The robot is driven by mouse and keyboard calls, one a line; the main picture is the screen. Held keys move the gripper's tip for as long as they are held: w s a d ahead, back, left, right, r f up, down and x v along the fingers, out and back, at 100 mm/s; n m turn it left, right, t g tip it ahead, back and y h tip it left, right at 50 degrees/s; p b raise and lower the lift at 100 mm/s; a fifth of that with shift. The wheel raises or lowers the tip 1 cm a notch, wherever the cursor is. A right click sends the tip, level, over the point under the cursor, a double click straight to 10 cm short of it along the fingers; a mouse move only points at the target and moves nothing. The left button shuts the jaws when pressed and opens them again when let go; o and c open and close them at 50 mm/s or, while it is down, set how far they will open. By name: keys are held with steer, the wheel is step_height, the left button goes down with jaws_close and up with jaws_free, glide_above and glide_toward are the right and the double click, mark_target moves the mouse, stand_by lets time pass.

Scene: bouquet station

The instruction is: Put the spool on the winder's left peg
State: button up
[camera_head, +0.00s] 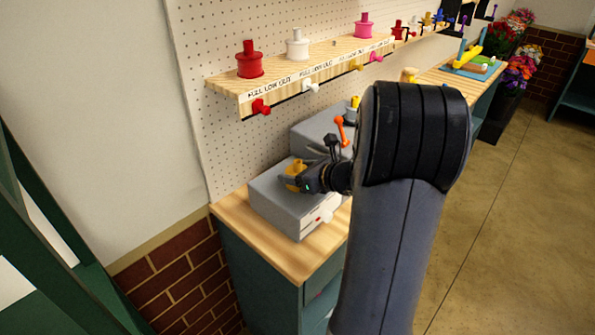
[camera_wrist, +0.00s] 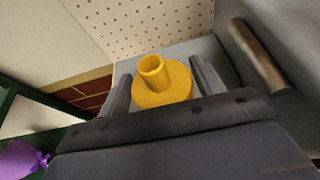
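A yellow spool (camera_wrist: 176,92) sits between the two fingers of my gripper (camera_wrist: 160,85) in the wrist view, its open-topped neck up. Both fingers appear to touch its wide flange. In the head view the yellow spool (camera_head: 293,176) and my gripper (camera_head: 298,174) are at the top of a grey box (camera_head: 279,203), which looks like the winder. A metal peg (camera_wrist: 258,55) stands to the right of the spool in the wrist view, apart from it. The left peg does not show, and I cannot tell whether the spool is around it.
A wooden shelf (camera_head: 307,76) on the pegboard holds red (camera_head: 250,65), white (camera_head: 297,47) and pink (camera_head: 364,29) spools. An orange lever (camera_head: 341,130) rises behind my gripper. The counter's front-left corner (camera_head: 237,217) is clear. A purple object (camera_wrist: 20,160) shows lower left.

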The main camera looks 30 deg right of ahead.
steer(key=o, duration=0.3)
steer(key=shift+r, duration=0.2)
steer(key=v, duration=1.2)
steer(key=shift+b, duration=0.4)
stand_by(0.6)
